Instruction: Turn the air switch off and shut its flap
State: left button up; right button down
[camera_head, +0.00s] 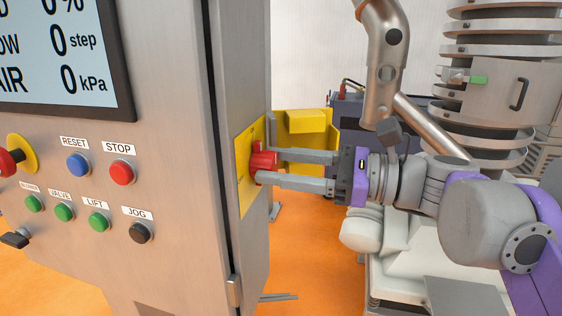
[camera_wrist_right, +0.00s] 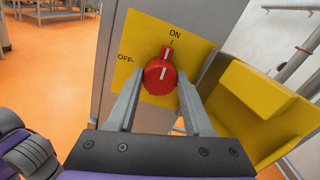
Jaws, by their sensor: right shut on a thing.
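The air switch is a red knob (camera_head: 262,162) on a yellow plate (camera_head: 245,190) on the cabinet's side. In the right wrist view the red knob (camera_wrist_right: 160,76) has its white mark up toward ON, and OFF is printed to the left. My right gripper (camera_head: 268,166) reaches in from the right and is shut on the knob, one finger on each side. The yellow flap (camera_head: 322,128) stands open beside the plate; it also shows in the right wrist view (camera_wrist_right: 250,105). My left gripper is in neither view.
The cabinet front carries a screen (camera_head: 60,50) showing AIR 0 kPa, labelled buttons such as RESET (camera_head: 77,164) and STOP (camera_head: 122,172), and a red knob on yellow (camera_head: 12,158). A ribbed metal machine (camera_head: 500,80) stands at the back right. Orange floor shows below.

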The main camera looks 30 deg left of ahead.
jog(key=n+p, duration=0.3)
jog(key=n, duration=0.1)
jog(key=shift+r, duration=0.15)
jog(key=n+p, duration=0.2)
jog(key=n, duration=0.2)
jog(key=shift+n+p, duration=0.3)
jog(key=shift+p, duration=0.05)
jog(key=n+p, duration=0.2)
jog(key=n, duration=0.2)
jog(key=shift+n, duration=0.3)
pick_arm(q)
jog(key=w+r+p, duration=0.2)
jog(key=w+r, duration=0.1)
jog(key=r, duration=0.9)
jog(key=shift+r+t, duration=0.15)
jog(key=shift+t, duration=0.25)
pick_arm(e)
jog(key=shift+f+n, duration=0.2)
jog(key=shift+n, duration=1.8)
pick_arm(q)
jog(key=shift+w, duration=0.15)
pick_arm(e)
jog(key=shift+c, duration=1.5)
grip_release()
jog(key=shift+d, duration=0.1)
